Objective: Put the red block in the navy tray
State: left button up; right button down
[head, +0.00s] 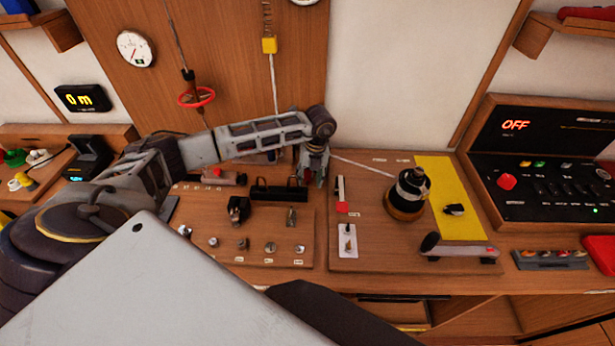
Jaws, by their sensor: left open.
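My left gripper (314,180) reaches over the back of the bench between two wooden panels and points down. Its jaws are open; small red patches show at the fingertips, and I cannot tell whether they belong to the gripper. Another small red part (217,173) sits on a grey fitting to the left. I cannot tell for sure which is the red block. I cannot make out a navy tray. My right gripper is not in view.
A black and metal winch drum (408,193) with a line stands right of the gripper, by a yellow strip (450,195). A control console (545,165) showing OFF is at right. A dark rack (550,259) holds small coloured items. A red handwheel (197,97) hangs at the back.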

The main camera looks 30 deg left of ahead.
pick_arm(q)
jog(key=shift+a+f, duration=0.1)
jog(key=shift+f, duration=0.55)
jog(key=shift+c, duration=0.2)
grip_shut()
